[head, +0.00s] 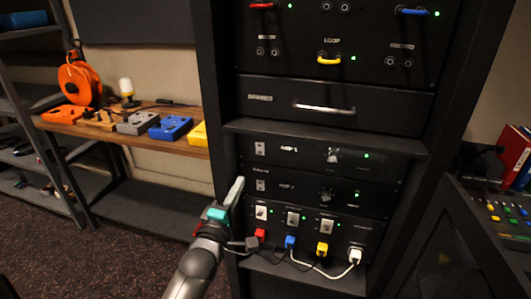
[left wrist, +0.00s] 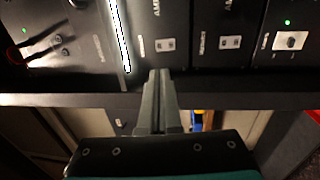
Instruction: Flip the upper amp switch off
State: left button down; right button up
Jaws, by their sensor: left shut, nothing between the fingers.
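The upper amp (head: 308,153) is a black rack panel with a small pale switch (head: 260,149) at its left and a lit green light. That switch shows in the left wrist view (left wrist: 165,45), just beyond my fingertips. The lower amp (head: 305,188) sits below it with its own switch (head: 261,185); its light is also green. My left gripper (head: 239,181) is shut and empty at the rack's left edge. In the left wrist view its fingertips (left wrist: 158,73) point toward the upper amp switch, and contact cannot be told. I cannot read the switch's position.
A drawer with a metal handle (head: 324,108) is above the amps. Below them is a power panel with coloured plugs, such as a blue one (head: 290,242), and cables. A wooden shelf (head: 75,127) with pedals stands left. A mixing desk (head: 500,215) stands right.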

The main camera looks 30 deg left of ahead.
aim_at(259, 146)
pick_arm(q)
jog(key=b+x, duration=0.2)
jog(key=x, duration=1.2)
pick_arm(e)
notch_tip(259, 146, down, 2)
jog(key=shift+s+f, duration=0.15)
jog(key=shift+f, duration=0.1)
pick_arm(q)
jog(key=shift+s, duration=0.1)
jog(key=shift+b, duration=0.3)
